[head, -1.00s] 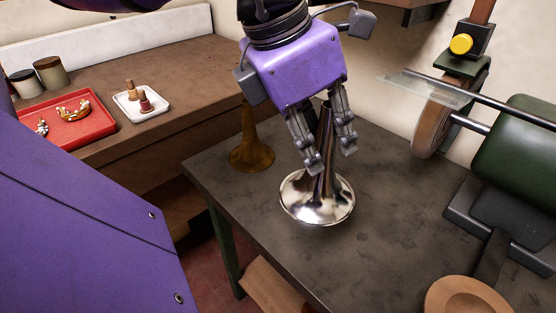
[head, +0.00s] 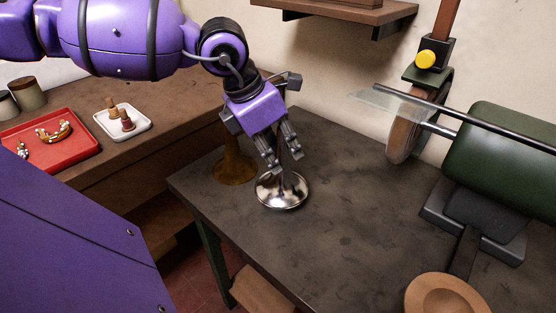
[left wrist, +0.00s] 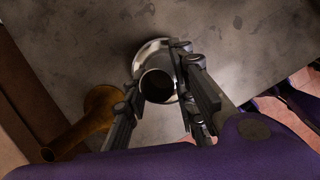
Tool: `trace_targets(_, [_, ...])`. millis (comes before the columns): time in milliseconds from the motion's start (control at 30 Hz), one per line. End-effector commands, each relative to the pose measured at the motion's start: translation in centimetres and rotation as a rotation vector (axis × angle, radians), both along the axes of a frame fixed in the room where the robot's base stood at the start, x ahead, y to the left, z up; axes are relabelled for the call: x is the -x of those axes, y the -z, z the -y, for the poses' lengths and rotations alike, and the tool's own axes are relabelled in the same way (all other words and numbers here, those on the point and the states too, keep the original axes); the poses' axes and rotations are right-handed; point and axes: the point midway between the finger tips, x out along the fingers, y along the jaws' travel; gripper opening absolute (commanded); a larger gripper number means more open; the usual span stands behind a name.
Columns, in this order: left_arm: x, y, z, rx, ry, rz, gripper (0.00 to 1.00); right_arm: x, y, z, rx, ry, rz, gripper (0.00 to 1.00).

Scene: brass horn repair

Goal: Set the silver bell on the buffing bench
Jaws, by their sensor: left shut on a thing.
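The silver bell (head: 282,196) is mouth-down and upright at the left part of the dark buffing bench (head: 345,235). Its rim looks at or just above the bench top; I cannot tell if it touches. My left gripper (head: 284,163) is shut on the bell's narrow neck from above. In the left wrist view the bell's open neck end (left wrist: 157,86) lies between the fingers (left wrist: 160,80), with part of the flare beyond it. My right gripper is not in view.
A brown-gold bell (head: 235,168) stands close to the left. The buffing wheel (head: 405,135) and green motor (head: 500,150) are on the right. A round wooden piece (head: 445,296) lies at front right. The bench middle is clear. A red tray (head: 60,140) sits on the left counter.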

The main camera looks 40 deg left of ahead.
Motion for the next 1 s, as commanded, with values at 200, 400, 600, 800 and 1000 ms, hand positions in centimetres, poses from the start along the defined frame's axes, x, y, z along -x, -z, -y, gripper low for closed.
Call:
trace_targets(200, [-0.4, 2.9, -0.4, 0.002, 0.001, -0.002, 0.0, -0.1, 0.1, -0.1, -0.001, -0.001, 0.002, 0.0])
trace_targets(400, [-0.4, 3.7, -0.5, 0.0, 0.0, 0.002, 0.0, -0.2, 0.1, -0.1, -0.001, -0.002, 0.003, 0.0])
trace_targets(600, [-0.4, 4.0, -0.5, 0.0, 0.0, 0.0, 0.0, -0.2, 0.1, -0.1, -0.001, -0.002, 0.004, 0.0])
trace_targets(800, [-0.4, 4.0, -0.5, 0.0, 0.0, 0.0, 0.44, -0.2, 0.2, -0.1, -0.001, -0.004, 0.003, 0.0])
trace_targets(1000, [-0.4, 4.0, -0.5, 0.0, 0.0, 0.0, 0.44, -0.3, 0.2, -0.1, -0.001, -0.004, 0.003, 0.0])
